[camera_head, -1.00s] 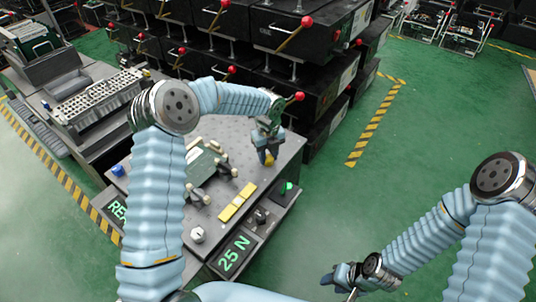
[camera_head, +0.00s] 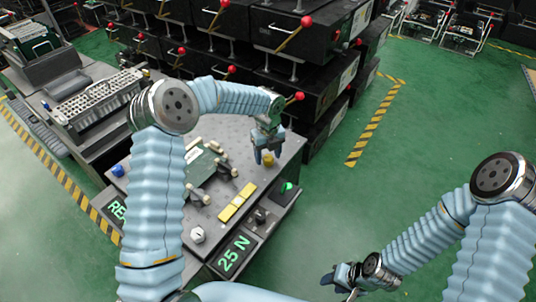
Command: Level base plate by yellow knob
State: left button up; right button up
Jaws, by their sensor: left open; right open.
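The yellow knob (camera_head: 268,159) stands on the right part of the grey base plate (camera_head: 236,134). My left gripper (camera_head: 262,157) points down over the plate's right side, open, with its fingers at or just beside the knob. Whether the knob lies between the fingers cannot be told at this size. A blue knob (camera_head: 118,170) shows at the plate's left edge and a white knob (camera_head: 197,235) near its front. My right gripper (camera_head: 338,280) is open and empty, low over the green floor, well away from the plate.
Black boxes with red-knobbed levers (camera_head: 295,38) stack behind.

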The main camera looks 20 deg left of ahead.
aim_at(268, 157)
pick_arm(q)
notch_tip(268, 157, up, 14)
jog(key=shift+f, duration=0.25)
dwell(0.4)
